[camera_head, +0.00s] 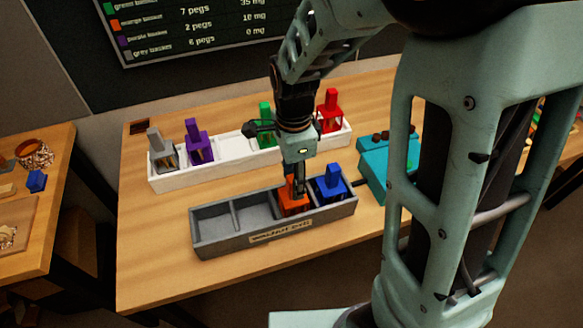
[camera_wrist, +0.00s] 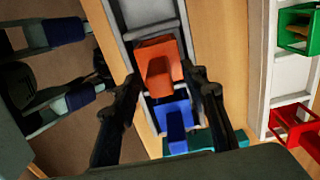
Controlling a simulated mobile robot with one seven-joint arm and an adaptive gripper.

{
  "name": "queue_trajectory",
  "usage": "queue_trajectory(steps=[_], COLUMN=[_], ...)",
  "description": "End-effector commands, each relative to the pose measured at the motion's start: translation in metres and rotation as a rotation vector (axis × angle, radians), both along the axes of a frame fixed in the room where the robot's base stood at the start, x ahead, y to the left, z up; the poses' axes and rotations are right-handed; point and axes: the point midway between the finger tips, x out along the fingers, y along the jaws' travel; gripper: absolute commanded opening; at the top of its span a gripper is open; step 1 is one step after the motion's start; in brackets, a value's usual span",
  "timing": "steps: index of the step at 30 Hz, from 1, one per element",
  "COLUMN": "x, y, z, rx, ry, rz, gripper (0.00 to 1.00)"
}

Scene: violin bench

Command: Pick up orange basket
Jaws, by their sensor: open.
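The orange basket (camera_head: 293,199) sits in a compartment of the grey tray (camera_head: 213,237), just left of the blue basket (camera_head: 331,187). My gripper (camera_head: 295,186) points down right over the orange basket and hides part of it. In the wrist view the orange basket (camera_wrist: 158,66) lies ahead, between and a little beyond the two open fingers (camera_wrist: 166,82). The blue basket (camera_wrist: 173,122) also shows between the fingers there. I cannot tell whether a finger touches the orange basket.
A white tray (camera_head: 233,149) behind holds grey (camera_head: 161,150), purple (camera_head: 198,144), green (camera_head: 265,113) and red (camera_head: 332,112) baskets. A teal box (camera_head: 383,170) stands right of the grey tray. The two left compartments of the grey tray look empty. Bare wood lies left of it.

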Motion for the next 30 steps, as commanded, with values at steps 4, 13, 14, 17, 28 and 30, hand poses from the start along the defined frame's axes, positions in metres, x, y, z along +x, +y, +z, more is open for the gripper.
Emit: queue_trajectory(steps=[4, 13, 14, 17, 28, 30], x=[0.0002, 0.0002, 0.0002, 0.0002, 0.0005, 0.0005], y=[0.0002, 0.0002, 0.0002, 0.0002, 0.0003, 0.0003], z=[0.0000, 0.0003, 0.0003, 0.0004, 0.0010, 0.0010], rx=[0.000, 0.000, 0.000, 0.000, 0.001, 0.001], ry=[-0.001, -0.001, -0.001, -0.001, -0.002, -0.002], rz=[0.000, 0.000, 0.000, 0.000, 0.000, 0.000], gripper=[0.41, 0.12, 0.09, 0.00, 0.00, 0.00])
